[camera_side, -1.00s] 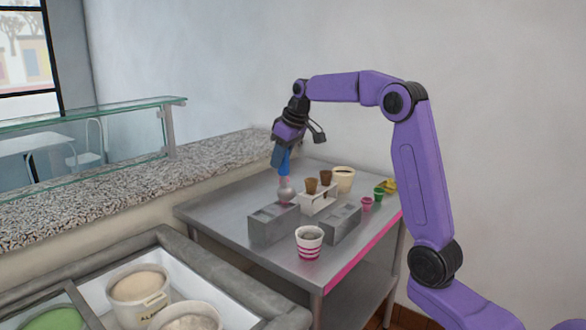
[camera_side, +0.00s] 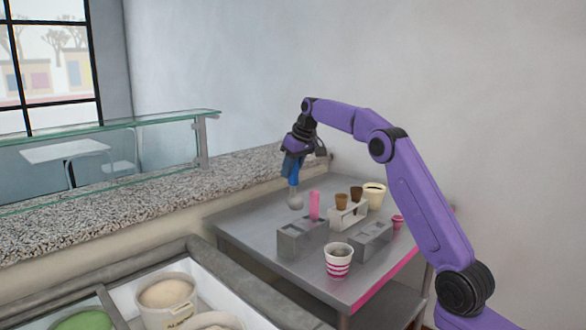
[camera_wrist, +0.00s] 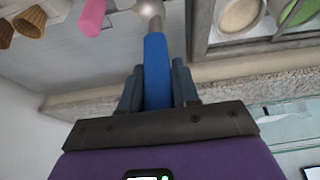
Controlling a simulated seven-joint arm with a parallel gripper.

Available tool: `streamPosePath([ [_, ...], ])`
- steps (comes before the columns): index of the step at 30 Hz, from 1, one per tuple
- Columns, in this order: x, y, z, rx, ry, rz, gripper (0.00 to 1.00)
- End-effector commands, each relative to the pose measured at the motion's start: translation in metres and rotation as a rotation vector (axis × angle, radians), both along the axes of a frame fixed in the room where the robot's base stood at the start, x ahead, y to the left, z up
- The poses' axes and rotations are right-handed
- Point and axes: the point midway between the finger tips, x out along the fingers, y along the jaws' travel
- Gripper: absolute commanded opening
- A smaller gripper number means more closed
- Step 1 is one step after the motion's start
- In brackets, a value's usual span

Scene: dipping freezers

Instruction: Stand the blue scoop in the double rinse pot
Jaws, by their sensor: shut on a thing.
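My gripper (camera_side: 292,157) is shut on the handle of the blue scoop (camera_side: 291,172), which hangs nearly upright with its round metal head down. The wrist view shows the blue handle (camera_wrist: 157,70) between the two fingers (camera_wrist: 157,88), with the head at the top edge. A grey metal pot (camera_side: 302,242) stands on the steel table below, and a pink handle (camera_side: 314,205) stands up from it. The scoop head appears above the pot's back left part, left of the pink handle and apart from it. A second grey metal box (camera_side: 371,242) stands to the right; I cannot tell which is the double pot.
A white rack (camera_side: 346,217) with brown cones stands behind the boxes. A cream tub (camera_side: 374,194), a small pink cup (camera_side: 398,221) and a striped cup (camera_side: 338,262) are nearby. The granite counter (camera_side: 140,205) and glass guard (camera_side: 100,165) lie left.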

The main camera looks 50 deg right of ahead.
Motion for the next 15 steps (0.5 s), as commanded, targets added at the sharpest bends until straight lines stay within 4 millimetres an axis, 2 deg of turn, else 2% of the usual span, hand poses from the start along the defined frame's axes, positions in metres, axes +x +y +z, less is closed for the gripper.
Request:
streamPosePath([
  [7, 0.0, 0.0, -0.004, 0.0, -0.001, 0.001, 0.0],
  [15, -0.001, 0.0, -0.027, 0.001, 0.0, 0.0, 0.0],
])
